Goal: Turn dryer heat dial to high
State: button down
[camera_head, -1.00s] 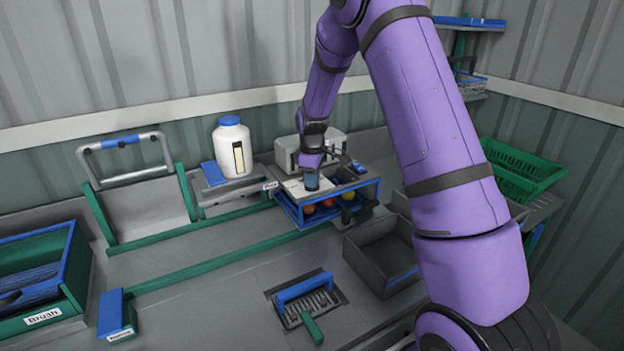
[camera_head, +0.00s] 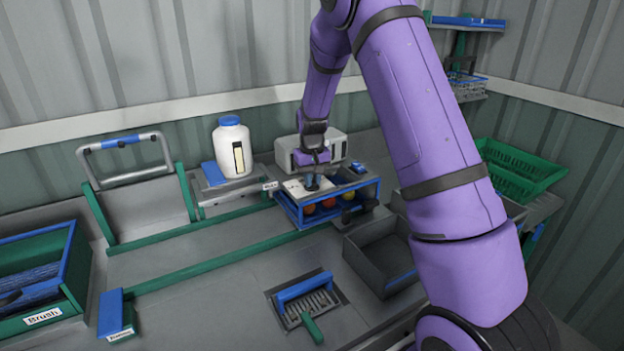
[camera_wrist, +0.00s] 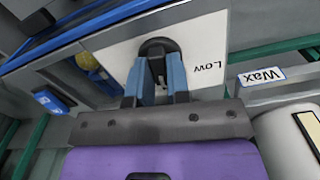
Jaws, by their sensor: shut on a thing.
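The dark heat dial (camera_wrist: 158,46) sits on a white panel (camera_wrist: 207,38) on top of the dryer. In the wrist view the printed word "Low" lies to the right of the dial, upside down. My gripper (camera_wrist: 158,72) points down at the panel, its two blue fingers shut on the dial, one on each side. In the head view my gripper (camera_head: 312,183) is over the blue-framed dryer (camera_head: 292,214) and hides the dial. The dial's pointer cannot be made out, and no "High" label shows.
A grey box-shaped unit (camera_head: 286,154) stands just behind my gripper. A white jar (camera_head: 232,150) stands to the left. A grey open bin (camera_head: 383,270) is at the front right. Red and yellow fruit show inside the dryer frame.

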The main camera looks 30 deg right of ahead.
jog(key=m, duration=0.5)
jog(key=shift+m, duration=2.5)
jog(key=c, duration=1.1)
grip_release()
jog(key=shift+r, duration=0.1)
notch_tip(320, 180, up, 9)
jog(key=shift+r, duration=0.85)
